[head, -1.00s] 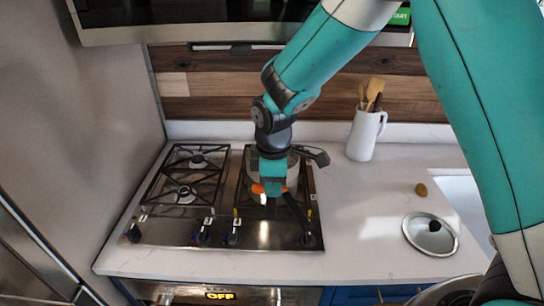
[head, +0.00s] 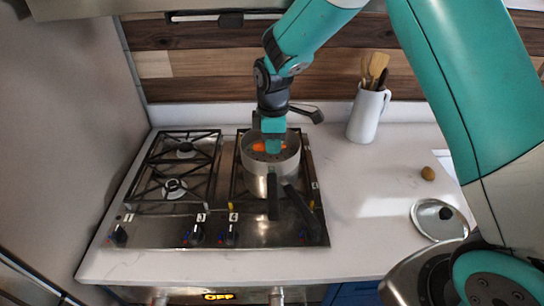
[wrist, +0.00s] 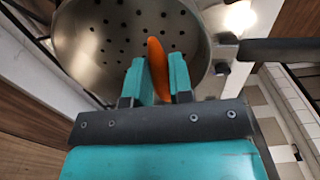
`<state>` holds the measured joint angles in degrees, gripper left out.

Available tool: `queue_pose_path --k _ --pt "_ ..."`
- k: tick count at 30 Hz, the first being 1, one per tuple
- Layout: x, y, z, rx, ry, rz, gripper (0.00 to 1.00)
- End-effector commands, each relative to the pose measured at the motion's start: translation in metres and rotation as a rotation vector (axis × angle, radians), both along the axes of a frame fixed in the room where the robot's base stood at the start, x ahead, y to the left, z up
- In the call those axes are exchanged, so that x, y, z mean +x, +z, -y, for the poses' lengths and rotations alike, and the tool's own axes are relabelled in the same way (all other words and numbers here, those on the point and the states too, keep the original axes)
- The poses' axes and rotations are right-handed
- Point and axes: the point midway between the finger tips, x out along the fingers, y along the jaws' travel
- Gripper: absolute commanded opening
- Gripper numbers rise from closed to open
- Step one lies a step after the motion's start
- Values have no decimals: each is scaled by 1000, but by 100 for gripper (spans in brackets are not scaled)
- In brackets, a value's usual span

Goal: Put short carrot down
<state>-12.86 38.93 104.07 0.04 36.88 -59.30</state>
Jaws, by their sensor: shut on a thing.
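The short carrot (wrist: 157,66) is orange and sits between the two teal fingers of my gripper (wrist: 160,80) in the wrist view. In the head view my gripper (head: 272,146) is at the mouth of a metal pot (head: 262,178) on the right side of the stove, and the carrot (head: 259,147) shows orange inside the rim. The pot's inside with dark holes (wrist: 100,40) lies beyond the carrot in the wrist view. I cannot tell whether the carrot touches the pot's bottom.
The pot's dark handle (head: 272,198) points to the front. The stove's left burners (head: 175,185) are bare. A white utensil jug (head: 366,115), a brown round item (head: 428,173) and a metal lid (head: 437,218) stand on the counter to the right. The counter between is clear.

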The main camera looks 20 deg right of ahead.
Motion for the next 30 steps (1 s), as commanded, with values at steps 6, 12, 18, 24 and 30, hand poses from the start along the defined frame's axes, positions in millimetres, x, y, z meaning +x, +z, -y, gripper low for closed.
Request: queue_pose_path --k 6,12,18,24,30 --pt "0 -41 1 0 -1 -1 0" --pt "0 -40 1 0 -1 0 0" --pt "0 -44 1 0 -1 0 0" --pt "0 -43 1 0 -1 0 47" --pt "0 -43 1 0 -1 0 47"
